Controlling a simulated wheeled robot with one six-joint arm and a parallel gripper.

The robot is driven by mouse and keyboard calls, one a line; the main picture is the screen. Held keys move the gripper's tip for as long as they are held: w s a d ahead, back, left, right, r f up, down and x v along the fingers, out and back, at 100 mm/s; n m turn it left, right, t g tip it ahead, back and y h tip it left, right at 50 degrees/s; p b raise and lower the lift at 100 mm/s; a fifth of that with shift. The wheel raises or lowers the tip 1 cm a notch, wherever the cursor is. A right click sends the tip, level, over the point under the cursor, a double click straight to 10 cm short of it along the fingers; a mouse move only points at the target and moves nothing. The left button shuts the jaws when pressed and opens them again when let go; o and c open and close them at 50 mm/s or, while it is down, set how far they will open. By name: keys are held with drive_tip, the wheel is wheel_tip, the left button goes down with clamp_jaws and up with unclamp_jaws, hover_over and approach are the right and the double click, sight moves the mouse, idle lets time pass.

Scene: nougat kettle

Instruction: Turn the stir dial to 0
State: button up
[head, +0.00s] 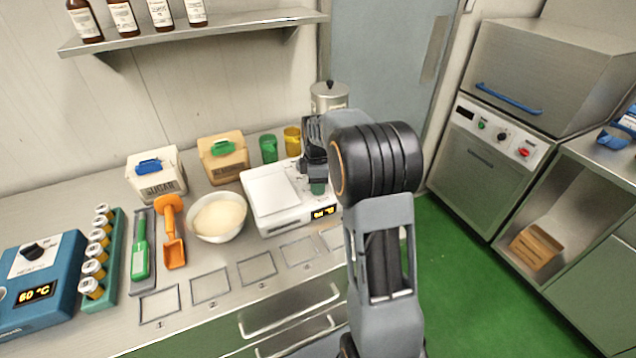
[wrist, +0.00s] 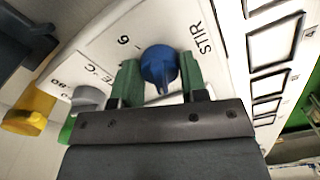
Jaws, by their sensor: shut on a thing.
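A ridge on the dial points toward the bottom of that picture. My gripper (wrist: 160,82) has its green fingers on either side of the dial, shut on it. In the head view my gripper (head: 317,187) is over the right end of the white hotplate device (head: 270,192), whose display (head: 323,213) is too small to read surely. The dial is hidden there by my arm.
A grey dial (wrist: 88,98) sits near the °C marking. Yellow (head: 292,140) and green (head: 268,148) cups stand behind the device. A white bowl (head: 216,217) is to its left. Marked squares (head: 256,268) line the clear counter front. A steel pot (head: 329,96) stands behind.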

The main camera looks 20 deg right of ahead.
idle(0.3)
drive_tip(key=o, duration=0.9)
wheel_tip(320, 180, up, 14)
drive_tip(key=shift+f, duration=0.1)
idle(0.5)
